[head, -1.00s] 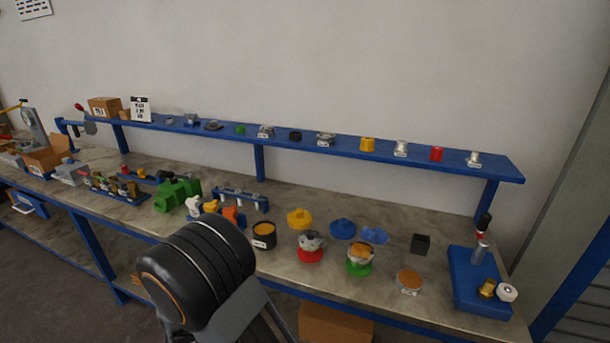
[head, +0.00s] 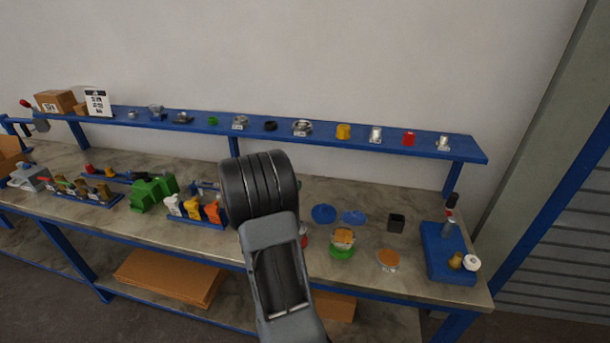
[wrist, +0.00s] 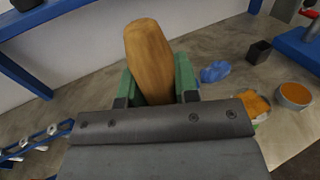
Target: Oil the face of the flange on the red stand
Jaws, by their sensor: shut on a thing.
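My gripper (wrist: 157,82) has green jaws shut on a wooden handle (wrist: 150,50) in the wrist view. The handle's working end is hidden, so I cannot tell what tool it is. In the head view my arm hides the gripper. The red stand (head: 304,241) shows only as a sliver at the right edge of my arm; its flange face is mostly hidden.
A shallow dish with orange-brown content (head: 388,258), blue pieces (head: 323,213) and a black open box (head: 396,222) lie right of my arm. A blue block (head: 448,252) with fittings stands at the right end. A blue shelf (head: 330,139) runs behind; green and orange parts crowd the left.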

